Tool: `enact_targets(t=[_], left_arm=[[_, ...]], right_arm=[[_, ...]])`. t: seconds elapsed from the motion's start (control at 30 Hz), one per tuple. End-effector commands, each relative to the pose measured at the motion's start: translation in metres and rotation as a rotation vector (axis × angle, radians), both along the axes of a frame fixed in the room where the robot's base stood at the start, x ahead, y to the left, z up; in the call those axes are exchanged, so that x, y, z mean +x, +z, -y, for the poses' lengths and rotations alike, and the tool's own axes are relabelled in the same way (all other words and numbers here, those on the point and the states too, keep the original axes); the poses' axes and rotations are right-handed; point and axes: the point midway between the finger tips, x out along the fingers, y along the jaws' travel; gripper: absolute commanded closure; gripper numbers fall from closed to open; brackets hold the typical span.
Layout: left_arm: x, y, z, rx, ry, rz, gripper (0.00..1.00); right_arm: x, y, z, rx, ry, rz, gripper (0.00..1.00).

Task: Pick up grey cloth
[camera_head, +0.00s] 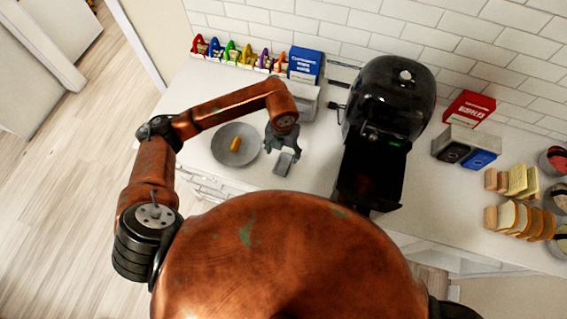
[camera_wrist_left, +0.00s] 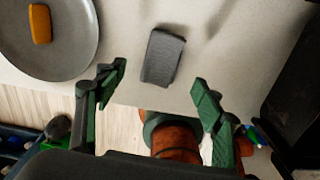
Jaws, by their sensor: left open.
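The grey cloth (camera_head: 283,163) is a small folded rectangle lying on the white counter, near its front edge. In the left wrist view the grey cloth (camera_wrist_left: 162,57) lies just beyond my fingertips, roughly centred between them. My left gripper (camera_head: 283,143) is over the counter by the cloth. In the left wrist view my left gripper (camera_wrist_left: 160,80) has its green fingers spread wide with nothing between them. The cloth shows no contact with the fingers. My right gripper is not in view.
A grey plate (camera_head: 221,157) with an orange item (camera_head: 235,144) lies left of the cloth. A black coffee machine (camera_head: 388,115) stands to the right. Behind are a blue box (camera_head: 305,65) and a row of colourful packets (camera_head: 232,52). Bread slices (camera_head: 519,219) sit at far right.

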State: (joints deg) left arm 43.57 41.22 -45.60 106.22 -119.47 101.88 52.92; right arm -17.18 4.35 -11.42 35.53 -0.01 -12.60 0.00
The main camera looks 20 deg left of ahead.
Motion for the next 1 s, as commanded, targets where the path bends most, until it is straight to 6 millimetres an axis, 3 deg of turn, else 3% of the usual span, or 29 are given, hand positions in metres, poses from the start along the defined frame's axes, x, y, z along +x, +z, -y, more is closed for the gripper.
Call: enact_targets(t=[0.53, 0.83, 1.0], left_arm=[[-0.001, -0.066, 0.004, -0.004, -0.002, -0.004, 0.38], [0.0, -0.072, 0.004, -0.004, -0.004, -0.002, 0.38], [0.0, -0.072, 0.004, -0.004, -0.004, -0.002, 0.49]], right_arm=[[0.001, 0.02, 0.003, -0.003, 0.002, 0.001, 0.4], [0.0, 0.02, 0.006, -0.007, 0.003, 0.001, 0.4], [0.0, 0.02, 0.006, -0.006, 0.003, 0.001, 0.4]])
